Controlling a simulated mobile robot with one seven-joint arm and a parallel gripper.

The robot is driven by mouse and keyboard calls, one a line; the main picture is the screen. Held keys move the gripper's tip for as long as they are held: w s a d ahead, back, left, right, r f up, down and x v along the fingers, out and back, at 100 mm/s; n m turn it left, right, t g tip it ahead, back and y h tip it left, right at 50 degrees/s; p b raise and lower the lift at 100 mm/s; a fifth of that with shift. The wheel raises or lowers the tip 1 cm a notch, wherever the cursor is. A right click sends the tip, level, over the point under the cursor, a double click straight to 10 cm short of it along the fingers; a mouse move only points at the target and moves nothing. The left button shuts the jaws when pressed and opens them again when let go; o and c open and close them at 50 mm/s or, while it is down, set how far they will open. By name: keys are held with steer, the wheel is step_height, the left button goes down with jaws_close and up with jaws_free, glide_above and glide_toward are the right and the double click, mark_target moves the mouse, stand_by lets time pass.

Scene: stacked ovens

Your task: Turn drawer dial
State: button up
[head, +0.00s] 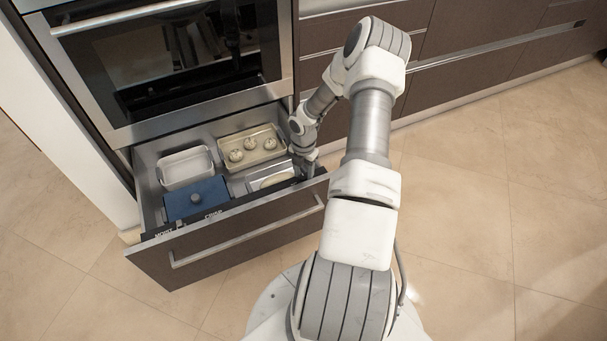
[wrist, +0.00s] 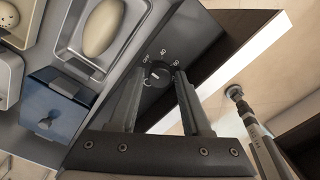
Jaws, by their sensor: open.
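The drawer (head: 262,221) under the oven is open. Its dial (wrist: 158,72), a small round black knob with white markings around it, sits on the drawer's top panel in the wrist view. My gripper (wrist: 160,80) is open, with one finger on each side of the dial. Whether the fingers touch the knob I cannot tell. In the head view my gripper (head: 308,172) is at the drawer's right front corner, and the dial is hidden there.
In the drawer are a white tray (head: 185,168), a tray with several round buns (head: 250,145), a blue lidded box (head: 195,200) and a dish with an oval loaf (wrist: 102,28). The oven (head: 190,55) stands above. The floor at right (head: 480,230) is clear.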

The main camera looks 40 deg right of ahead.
jaws_close()
